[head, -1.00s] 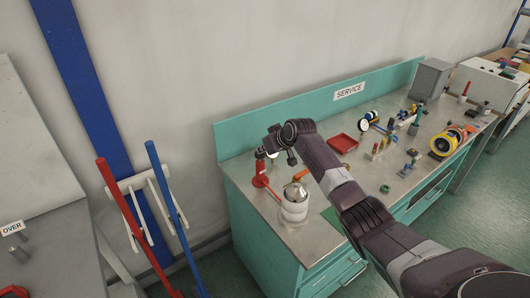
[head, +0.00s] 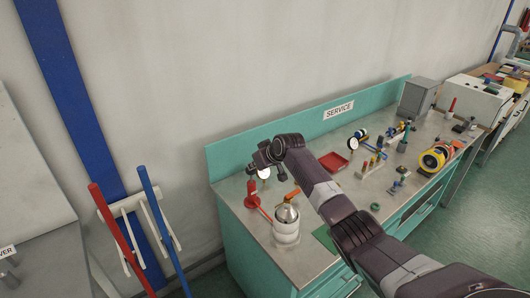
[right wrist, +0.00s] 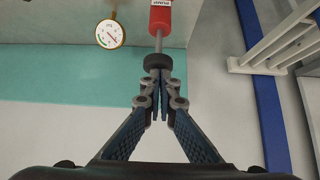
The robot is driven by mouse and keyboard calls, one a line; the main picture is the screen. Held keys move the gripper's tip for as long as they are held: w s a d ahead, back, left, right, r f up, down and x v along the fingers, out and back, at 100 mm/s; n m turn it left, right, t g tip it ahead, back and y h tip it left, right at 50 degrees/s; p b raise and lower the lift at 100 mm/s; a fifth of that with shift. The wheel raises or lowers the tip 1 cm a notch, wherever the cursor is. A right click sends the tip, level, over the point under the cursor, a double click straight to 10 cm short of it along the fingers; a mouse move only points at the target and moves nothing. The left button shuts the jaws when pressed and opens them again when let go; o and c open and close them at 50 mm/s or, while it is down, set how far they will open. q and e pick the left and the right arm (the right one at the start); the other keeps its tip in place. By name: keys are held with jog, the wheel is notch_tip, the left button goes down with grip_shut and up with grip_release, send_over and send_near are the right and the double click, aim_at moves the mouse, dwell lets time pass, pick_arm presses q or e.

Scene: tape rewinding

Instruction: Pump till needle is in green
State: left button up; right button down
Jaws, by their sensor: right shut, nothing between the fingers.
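The red pump (head: 252,194) stands at the left end of the service bench. In the right wrist view the red pump body (right wrist: 160,16) has a thin metal rod ending in a black knob (right wrist: 157,61). My right gripper (right wrist: 158,82) is shut and empty, with its fingertips at the knob's end; whether they touch it I cannot tell. In the head view my right gripper (head: 252,167) is above the pump. The round white gauge (right wrist: 110,34) has green and red marks and a thin needle; its exact reading is too small to tell. My left gripper is out of view.
A white-and-metal canister (head: 286,222) stands in front of the pump, with an orange-handled part (head: 292,193) beside it. A red tray (head: 333,162) and several small tools lie farther right. Red and blue levers (head: 150,190) stand left of the bench.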

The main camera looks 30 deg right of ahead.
pick_arm(q)
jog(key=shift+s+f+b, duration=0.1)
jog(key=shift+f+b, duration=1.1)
jog(key=shift+b, duration=0.5)
pick_arm(e)
jog(key=v, duration=1)
jog(key=shift+r, duration=0.35)
